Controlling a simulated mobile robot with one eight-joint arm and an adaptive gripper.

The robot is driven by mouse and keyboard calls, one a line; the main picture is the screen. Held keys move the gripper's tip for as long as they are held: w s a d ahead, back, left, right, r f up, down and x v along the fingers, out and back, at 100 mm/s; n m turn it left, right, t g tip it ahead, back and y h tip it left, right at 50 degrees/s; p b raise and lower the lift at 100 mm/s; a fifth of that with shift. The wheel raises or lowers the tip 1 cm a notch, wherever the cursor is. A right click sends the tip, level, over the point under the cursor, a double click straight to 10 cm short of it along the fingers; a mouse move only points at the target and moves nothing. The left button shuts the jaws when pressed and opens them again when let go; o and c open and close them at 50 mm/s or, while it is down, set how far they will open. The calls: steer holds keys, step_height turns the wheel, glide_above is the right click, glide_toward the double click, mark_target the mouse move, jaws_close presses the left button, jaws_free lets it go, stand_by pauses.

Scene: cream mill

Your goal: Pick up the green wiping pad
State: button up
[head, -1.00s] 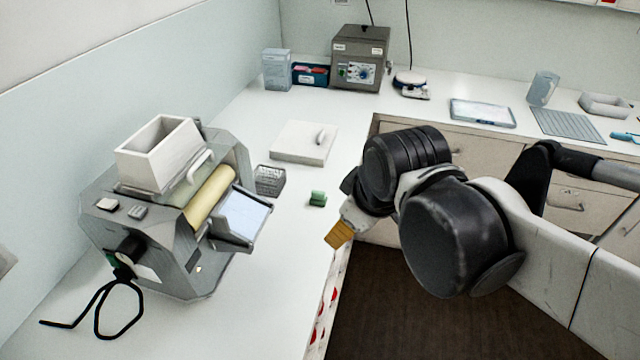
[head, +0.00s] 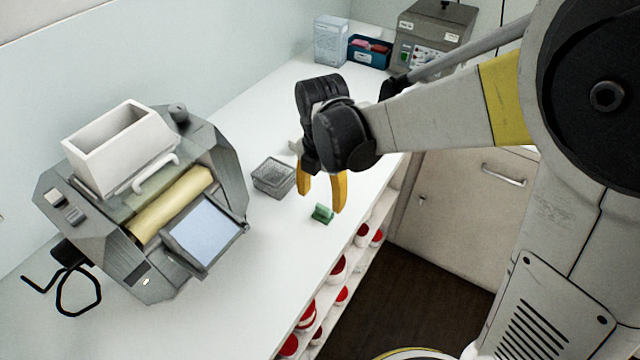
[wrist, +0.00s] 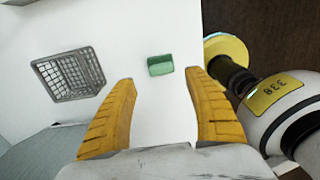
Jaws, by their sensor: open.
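The green wiping pad (head: 322,213) lies on the white counter close to its front edge. In the wrist view the pad (wrist: 160,65) sits ahead of my fingertips, roughly midway between them. My gripper (head: 321,200) points down over the counter just above the pad, with its two yellow fingers spread. The fingers of my gripper (wrist: 163,92) are open with nothing between them, and the pad appears apart from both.
A grey wire basket (head: 272,178) stands left of the pad. The mill (head: 150,200) with its tray stands further left. Red-lidded jars (head: 338,268) fill shelves under the counter edge. A blue box (head: 370,51) and a grey machine (head: 432,38) stand at the back.

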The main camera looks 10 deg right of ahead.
mark_target(323, 207)
steer(key=f+b, duration=0.1)
steer(key=f, duration=0.1)
steer(key=f+b, duration=0.1)
steer(key=f, duration=0.2)
steer(key=shift+w+d+f+b, duration=0.1)
steer(key=shift+d+f+b, duration=0.1)
steer(key=shift+f+b, duration=0.2)
steer(key=shift+r, duration=0.15)
steer(key=c, duration=1.1)
steer(key=shift+o, duration=0.4)
